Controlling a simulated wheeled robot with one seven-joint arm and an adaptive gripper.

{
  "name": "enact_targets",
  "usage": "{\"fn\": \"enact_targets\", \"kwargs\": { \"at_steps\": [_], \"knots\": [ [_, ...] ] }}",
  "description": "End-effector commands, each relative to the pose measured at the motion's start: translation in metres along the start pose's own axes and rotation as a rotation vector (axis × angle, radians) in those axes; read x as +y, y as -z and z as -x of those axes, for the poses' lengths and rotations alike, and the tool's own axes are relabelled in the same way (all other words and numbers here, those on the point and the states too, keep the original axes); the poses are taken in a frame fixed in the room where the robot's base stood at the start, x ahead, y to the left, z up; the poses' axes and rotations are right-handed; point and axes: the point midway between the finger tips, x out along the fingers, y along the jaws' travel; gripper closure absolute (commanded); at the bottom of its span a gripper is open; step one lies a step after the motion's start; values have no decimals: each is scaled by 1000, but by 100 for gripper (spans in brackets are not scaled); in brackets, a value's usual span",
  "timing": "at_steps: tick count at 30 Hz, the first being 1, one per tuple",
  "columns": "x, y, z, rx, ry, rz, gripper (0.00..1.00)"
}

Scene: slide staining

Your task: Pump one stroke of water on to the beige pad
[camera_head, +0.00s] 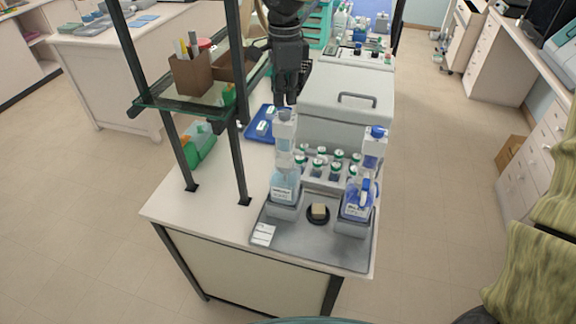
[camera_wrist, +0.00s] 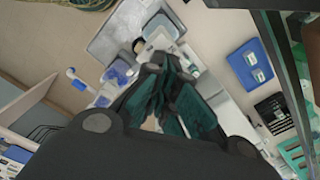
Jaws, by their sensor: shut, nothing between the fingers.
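The beige pad (camera_head: 318,211) sits on a small round black holder on the grey tray (camera_head: 300,246), between two pump bottles. The left bottle (camera_head: 285,184) holds pale, clear-looking liquid and has a tall white pump top (camera_head: 285,130). The pad (camera_wrist: 139,45) also shows in the wrist view, beyond the fingers.
Several green-capped small bottles (camera_head: 320,165) stand behind the pump bottles, before a grey box with a handle (camera_head: 345,108). A dark-framed shelf (camera_head: 240,150) with a brown pen holder (camera_head: 190,74) stands close on the left. A blue tray (camera_head: 258,126) lies behind. The bench's front-left corner is clear.

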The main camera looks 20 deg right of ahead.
Motion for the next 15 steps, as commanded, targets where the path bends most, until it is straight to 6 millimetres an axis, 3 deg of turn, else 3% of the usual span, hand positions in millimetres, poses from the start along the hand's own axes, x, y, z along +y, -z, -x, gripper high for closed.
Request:
{"fn": "enact_targets", "kwargs": {
  "at_steps": [15],
  "knots": [
    [0,0,38,-1,1,-1,100]
  ]
}}
